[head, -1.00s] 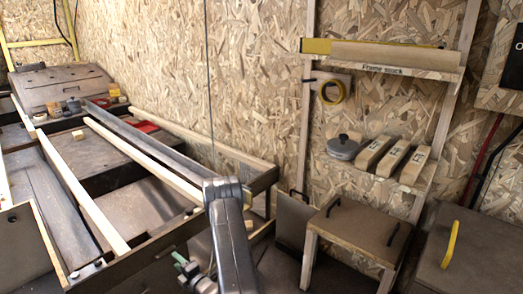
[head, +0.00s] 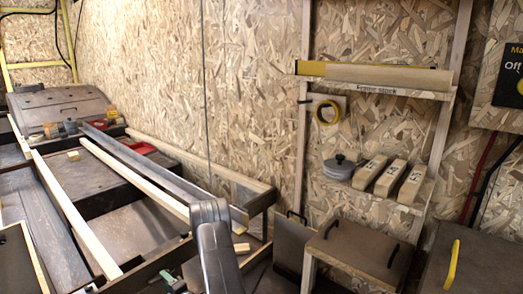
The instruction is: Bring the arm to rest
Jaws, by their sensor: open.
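A dark grey link of my arm (head: 216,245) rises from the bottom edge of the head view, left of centre, with its rounded joint on top. It stands in front of the near end of the long frame bench (head: 150,262). My gripper is not in view, so its jaws and anything near them cannot be seen.
Pale wooden rails (head: 75,215) lie along the bench. A small wood block (head: 241,248) is just right of my arm. A low table (head: 350,255) with dark handles stands to the right. A wall shelf (head: 400,199) holds several wooden blocks and a grey round tin (head: 340,167).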

